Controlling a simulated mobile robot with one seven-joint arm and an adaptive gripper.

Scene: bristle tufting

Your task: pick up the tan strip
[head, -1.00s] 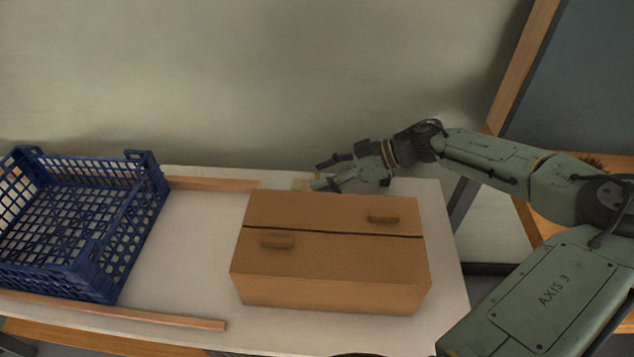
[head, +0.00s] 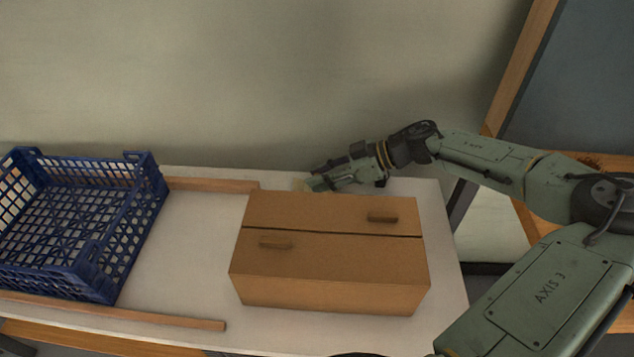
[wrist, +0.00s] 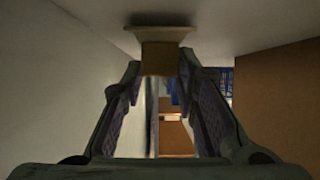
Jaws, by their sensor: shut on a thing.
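The tan strip (wrist: 160,55) is in the wrist view, between the tips of my gripper (wrist: 160,72). It looks like a tan block with a wider flat edge that lies against the pale table surface. In the head view only a small pale tan part of the strip (head: 300,184) shows, behind the cardboard box. My gripper (head: 316,182) is low there at the table's back, with its fingers closed in on the strip. The fingers hide much of the strip in the head view.
A closed cardboard box (head: 330,270) with two handles stands just in front of my gripper. A blue crate (head: 140,225) is at the left. Wooden rails (head: 215,184) run along the table's back and front edges. The white table (head: 185,250) is clear between crate and box.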

